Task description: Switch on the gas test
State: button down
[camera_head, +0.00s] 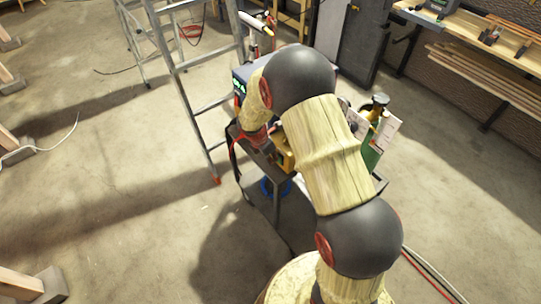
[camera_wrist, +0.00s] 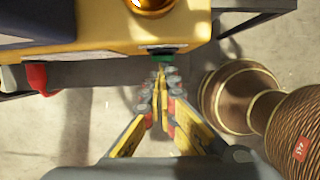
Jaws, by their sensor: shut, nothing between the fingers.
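A yellow box-like unit with a dark blue-grey face (camera_wrist: 100,30) fills the top of the wrist view. A small green part (camera_wrist: 163,48) sits on its near edge, with a dark part just above it. A rounded golden knob (camera_wrist: 152,4) is on the unit. My gripper (camera_wrist: 160,72) is shut and empty, its tips right at or just short of the green part; I cannot tell whether they touch. In the head view, a yellow part (camera_head: 284,153) shows beside my arm, which hides much of the unit. No label reading gas test is legible.
A stepladder (camera_head: 190,75) stands close on the left. Open concrete floor lies further left.

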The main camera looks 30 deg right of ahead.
jog(key=shift+d+r+p, duration=0.2)
jog(key=shift+r+p, duration=0.1)
jog(key=shift+p, duration=0.5)
jog(key=shift+f, duration=0.2)
jog(key=shift+r, duration=0.1)
jog(key=shift+r+p, duration=0.6)
jog(key=shift+r, duration=0.1)
